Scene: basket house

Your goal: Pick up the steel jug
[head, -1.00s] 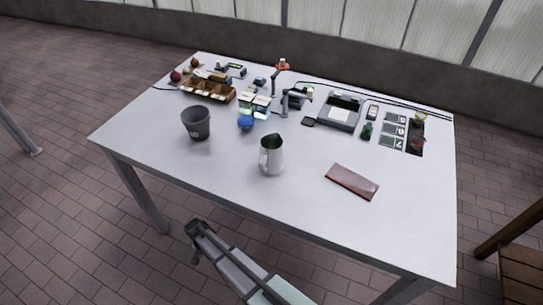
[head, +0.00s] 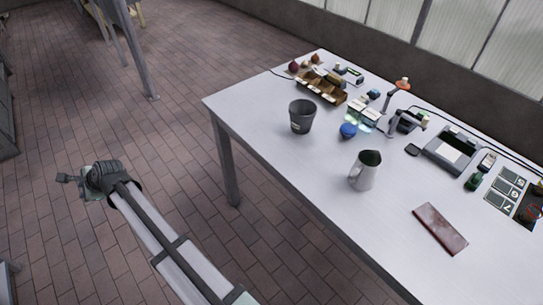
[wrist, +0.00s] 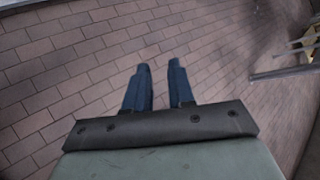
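The steel jug (head: 364,171) stands upright on the white table (head: 330,184), near its front edge, with its dark opening up and its handle on the left side. My gripper (head: 66,184) is well to the left of the table, over the brick floor and apart from the jug. In the wrist view the two blue fingers of my gripper (wrist: 159,72) are spaced apart with nothing between them.
A dark grey bucket (head: 302,117) and a blue ball (head: 348,131) stand behind the jug. A dark red flat case (head: 440,228) lies to its right. A lamp (head: 398,98), a grey machine (head: 451,149) and a brown sectioned box (head: 326,86) fill the back. The table front is mostly clear.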

